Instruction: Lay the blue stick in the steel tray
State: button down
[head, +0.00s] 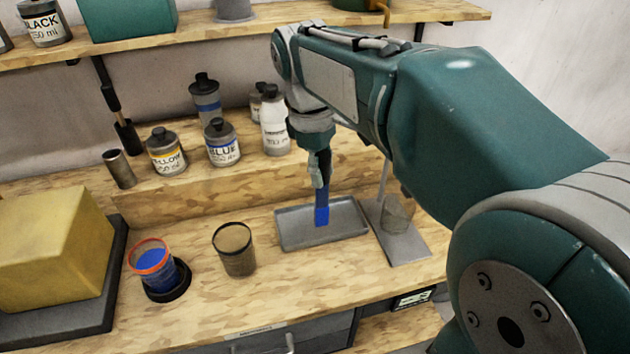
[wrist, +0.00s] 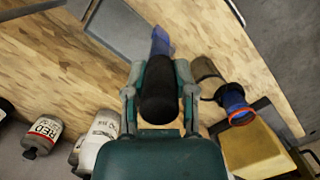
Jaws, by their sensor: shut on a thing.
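My gripper (head: 319,178) is shut on the blue stick (head: 322,214), which hangs nearly upright with its lower end down. The steel tray (head: 291,230) is a shallow grey rectangle on the bench, and the stick's lower end appears over it. I cannot tell whether the stick touches the tray.
A brown cup (head: 234,250) and an orange-rimmed cup with blue contents (head: 152,262) stand left of the tray. A stand with a glass beaker (head: 396,214) is close on its right. Paint bottles (head: 222,143) line the raised ledge behind. A yellow block (head: 52,250) sits far left.

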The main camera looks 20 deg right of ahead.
jog(key=w+d+f, duration=0.2)
jog(key=w+f, duration=0.6)
jog(key=f, duration=0.2)
jog(key=shift+w+d+f, duration=0.15)
jog(key=shift+w+f, duration=0.15)
jog(key=shift+f, duration=0.05)
jog(key=shift+c, duration=2.2)
grip_release()
jog(key=shift+f, duration=0.1)
